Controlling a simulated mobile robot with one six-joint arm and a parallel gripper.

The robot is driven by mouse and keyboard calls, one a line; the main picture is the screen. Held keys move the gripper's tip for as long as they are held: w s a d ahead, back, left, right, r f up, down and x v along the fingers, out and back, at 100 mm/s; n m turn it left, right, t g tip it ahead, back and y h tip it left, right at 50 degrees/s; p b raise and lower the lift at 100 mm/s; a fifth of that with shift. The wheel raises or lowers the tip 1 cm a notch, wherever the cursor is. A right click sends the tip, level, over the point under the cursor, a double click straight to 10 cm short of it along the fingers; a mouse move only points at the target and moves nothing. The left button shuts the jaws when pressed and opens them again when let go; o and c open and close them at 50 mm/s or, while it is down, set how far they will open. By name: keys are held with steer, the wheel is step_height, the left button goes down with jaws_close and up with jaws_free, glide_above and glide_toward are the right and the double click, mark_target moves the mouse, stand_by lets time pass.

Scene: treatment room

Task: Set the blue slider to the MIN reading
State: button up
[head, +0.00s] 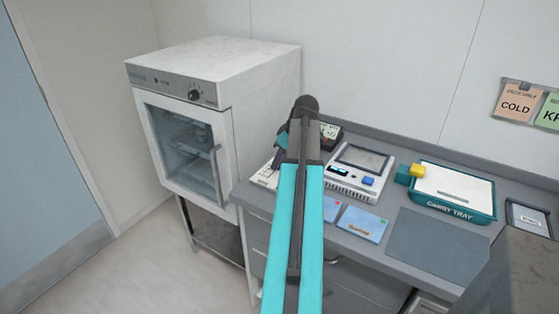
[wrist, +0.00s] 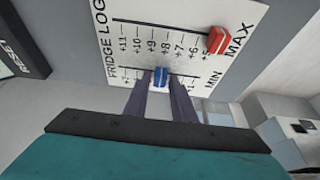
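The blue slider (wrist: 161,76) sits partway along the lower, MIN line of the white fridge log board (wrist: 118,52), which carries printed numbers. The red slider (wrist: 219,40) is near the right end of the upper, MAX line. My gripper (wrist: 161,84) has its two dark fingers at either side of the blue slider, with small gaps seeming to show between fingers and slider. Number labels near the blue slider are partly hidden by the fingers.
A white fridge (head: 190,120) with a glass door stands left of the counter. On the counter are a device with a screen (head: 352,178), blue cards (head: 361,224), a grey mat (head: 437,246) and a teal carry tray (head: 450,208) with a yellow block (head: 417,170) at its edge.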

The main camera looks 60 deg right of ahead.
jaws_close()
steer(key=shift+a, duration=0.1)
steer(key=shift+a+p, duration=0.35)
steer(key=shift+a, duration=2.8)
steer(key=shift+o, duration=2)
jaws_free()
steer(key=shift+a, duration=0.15)
steer(key=shift+d+r, duration=0.15)
steer(key=shift+d, duration=0.05)
